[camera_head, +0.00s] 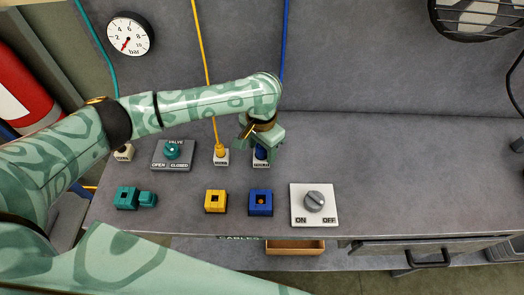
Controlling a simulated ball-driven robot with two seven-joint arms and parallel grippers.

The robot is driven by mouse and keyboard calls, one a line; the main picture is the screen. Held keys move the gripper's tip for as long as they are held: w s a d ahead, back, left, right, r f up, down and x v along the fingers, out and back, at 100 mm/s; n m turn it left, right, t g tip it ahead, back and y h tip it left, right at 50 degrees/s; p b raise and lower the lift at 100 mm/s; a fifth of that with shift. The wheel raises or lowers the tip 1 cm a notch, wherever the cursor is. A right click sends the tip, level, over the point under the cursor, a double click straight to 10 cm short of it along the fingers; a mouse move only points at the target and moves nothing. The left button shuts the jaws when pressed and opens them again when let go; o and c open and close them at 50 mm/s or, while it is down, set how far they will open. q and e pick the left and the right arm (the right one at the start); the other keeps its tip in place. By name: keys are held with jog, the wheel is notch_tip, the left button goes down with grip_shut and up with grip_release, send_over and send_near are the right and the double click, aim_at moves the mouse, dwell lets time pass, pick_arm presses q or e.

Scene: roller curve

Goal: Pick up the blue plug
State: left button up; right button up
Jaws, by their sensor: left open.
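The blue plug (261,154) stands on a small labelled white plate at the back of the bench, partly hidden under my left gripper. A blue cable (285,40) runs down the back wall and passes behind my arm. My left gripper (261,143) is open and points down right over the blue plug. Its fingers overlap the plug's top, and I cannot tell whether they touch it. A blue socket block (260,202) with an orange centre sits in front of the plug. My right gripper is not in view.
A yellow plug (221,151) with its cable stands close left of my gripper. A yellow socket (215,201), teal blocks (127,198), a valve plate (159,164) and an ON/OFF dial (314,202) are nearby. The bench's right side is clear.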

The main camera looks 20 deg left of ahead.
pick_arm(q)
jog(key=shift+r, duration=0.15)
jog(key=c, duration=1.1)
jog(key=shift+o, duration=0.2)
